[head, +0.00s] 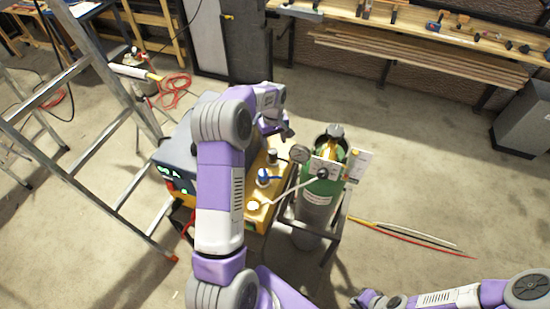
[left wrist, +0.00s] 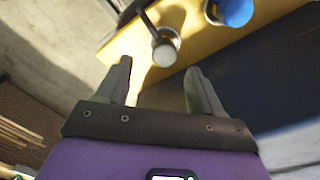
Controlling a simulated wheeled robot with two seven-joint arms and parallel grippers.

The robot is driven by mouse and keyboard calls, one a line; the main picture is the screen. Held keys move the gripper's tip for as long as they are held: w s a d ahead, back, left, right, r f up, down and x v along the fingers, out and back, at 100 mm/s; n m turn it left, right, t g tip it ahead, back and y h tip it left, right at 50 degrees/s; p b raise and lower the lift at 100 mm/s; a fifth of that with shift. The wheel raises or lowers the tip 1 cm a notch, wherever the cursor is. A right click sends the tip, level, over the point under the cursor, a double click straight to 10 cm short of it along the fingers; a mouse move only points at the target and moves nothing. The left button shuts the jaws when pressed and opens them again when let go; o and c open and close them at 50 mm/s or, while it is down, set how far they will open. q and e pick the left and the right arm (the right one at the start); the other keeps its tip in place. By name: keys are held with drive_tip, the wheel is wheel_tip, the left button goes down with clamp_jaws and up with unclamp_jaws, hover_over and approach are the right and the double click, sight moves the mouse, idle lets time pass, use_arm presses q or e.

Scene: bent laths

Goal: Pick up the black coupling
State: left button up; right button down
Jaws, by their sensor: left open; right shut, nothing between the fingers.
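A small dark-topped cylinder, which looks like the black coupling (head: 272,155), stands on the yellow top of a cart, behind a blue fitting (head: 264,176). My left gripper (head: 284,131) is above and behind it at the cart's far end, pointing down, partly hidden by its own wrist. In the left wrist view my left gripper (left wrist: 158,66) is open and empty. A grey round-topped piece (left wrist: 164,50) shows just beyond its fingertips, with the blue fitting (left wrist: 235,11) further right; I cannot tell whether the grey piece is the coupling. My right gripper (head: 362,299) is shut and empty at the bottom edge.
The yellow cart top (head: 257,217) also carries a pale round piece (head: 253,205). A green and grey gas cylinder (head: 316,205) with gauges stands close on the right. A ladder (head: 98,115) is on the left. Thin rods (head: 425,238) lie on the otherwise open floor at right.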

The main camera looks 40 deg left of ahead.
sight(273, 151)
use_arm(q)
drive_tip(key=f, duration=0.5)
drive_tip(key=shift+s+a+f, duration=0.2)
drive_tip(key=shift+s+f, duration=0.05)
drive_tip(key=shift+f, duration=0.05)
drive_tip(key=c, duration=1.2)
